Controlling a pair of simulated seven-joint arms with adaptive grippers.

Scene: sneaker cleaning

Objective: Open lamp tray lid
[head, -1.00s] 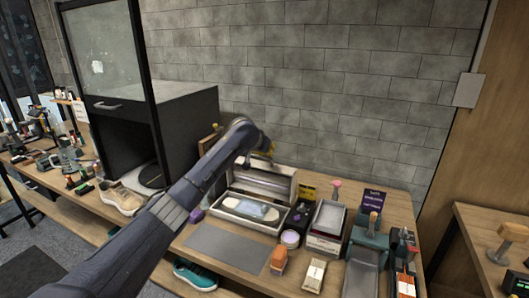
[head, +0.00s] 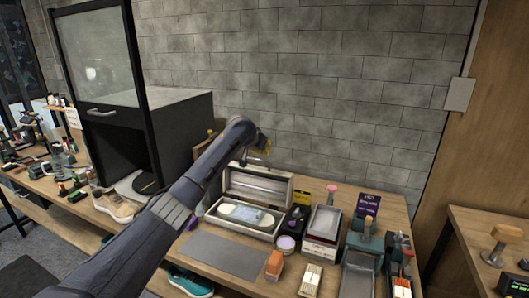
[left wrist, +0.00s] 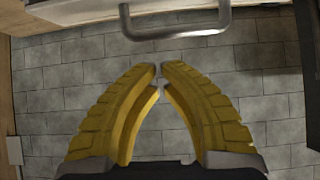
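The lamp tray (head: 229,229) is a pale box on the workbench, left of centre, holding a light elongated item with a bluish top. Its lid (head: 283,189) is raised at the back edge, standing steeply over the tray. My left gripper (head: 263,146) is above the raised lid, with yellow fingers. In the left wrist view, the fingertips (left wrist: 161,72) come together with nothing between them. A grey metal U-shaped handle (left wrist: 176,34) lies just beyond the tips, apart from them. My right gripper is not in view.
A dark cabinet (head: 182,130) stands at the left. A grey mat (head: 225,257) lies in front of the tray. A brick wall (head: 330,90) rises behind.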

